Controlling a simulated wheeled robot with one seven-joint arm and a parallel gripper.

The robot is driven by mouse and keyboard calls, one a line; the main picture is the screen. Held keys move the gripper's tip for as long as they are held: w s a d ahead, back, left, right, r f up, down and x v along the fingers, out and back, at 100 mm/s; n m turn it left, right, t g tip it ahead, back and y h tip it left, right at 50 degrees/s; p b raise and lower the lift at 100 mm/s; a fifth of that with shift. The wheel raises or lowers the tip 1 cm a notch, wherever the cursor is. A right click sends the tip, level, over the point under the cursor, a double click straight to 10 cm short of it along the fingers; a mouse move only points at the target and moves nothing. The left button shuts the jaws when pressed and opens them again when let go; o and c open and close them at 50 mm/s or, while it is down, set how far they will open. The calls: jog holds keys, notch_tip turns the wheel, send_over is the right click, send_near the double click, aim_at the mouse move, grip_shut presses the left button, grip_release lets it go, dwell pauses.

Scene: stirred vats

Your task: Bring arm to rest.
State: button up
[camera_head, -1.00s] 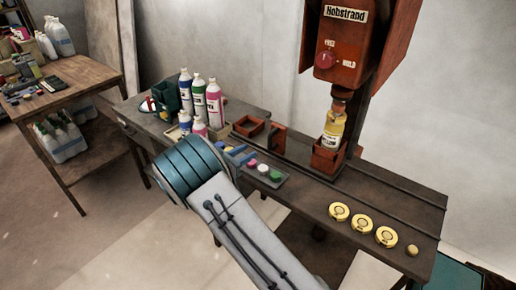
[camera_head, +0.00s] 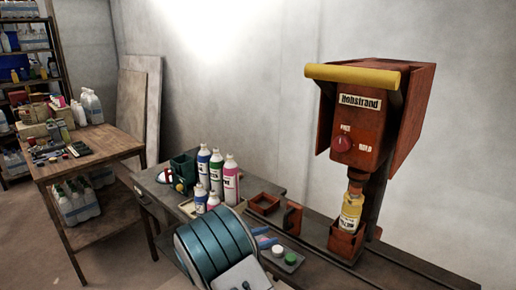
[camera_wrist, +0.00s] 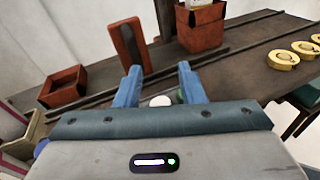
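My gripper (camera_wrist: 159,76) shows in the wrist view with its two blue fingers apart and nothing held between them. A white cap (camera_wrist: 161,101) shows in the gap, below and beyond the fingers. In the head view my arm rises from the bottom edge, with its blue-grey ringed joint in front of the bench (camera_head: 400,262). That joint hides most of the gripper; only a bit of blue finger shows beside the small tray of caps (camera_head: 291,268). The arm is bent over the bench's front side.
A red press (camera_head: 368,115) stands on the bench with a yellow bottle (camera_head: 351,211) in its red holder (camera_head: 345,243). Several bottles (camera_head: 231,180) stand left of it. A red open box (camera_wrist: 63,86) and upright red bracket (camera_wrist: 130,45) are near the fingers. Yellow discs (camera_wrist: 283,59) lie right.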

jog(key=s+d+r+m+g+y, duration=0.3)
jog(key=s+d+m+g, duration=0.15)
jog(key=s+d, duration=0.25)
jog(key=s+d+r+m+g+y, duration=0.2)
jog(key=s+d+r+m+g, duration=0.1)
jog(key=s+d+m, duration=0.35)
jog(key=s+r+m+t+y, duration=0.1)
jog(key=s+m+y, duration=0.3)
jog(key=s, duration=0.5)
jog(key=s+r+m+y, duration=0.2)
jog(key=s+m+y, duration=0.3)
jog(key=s+m, duration=0.3)
jog(key=shift+s+r+t, duration=0.35)
jog(key=shift+s+r, duration=0.05)
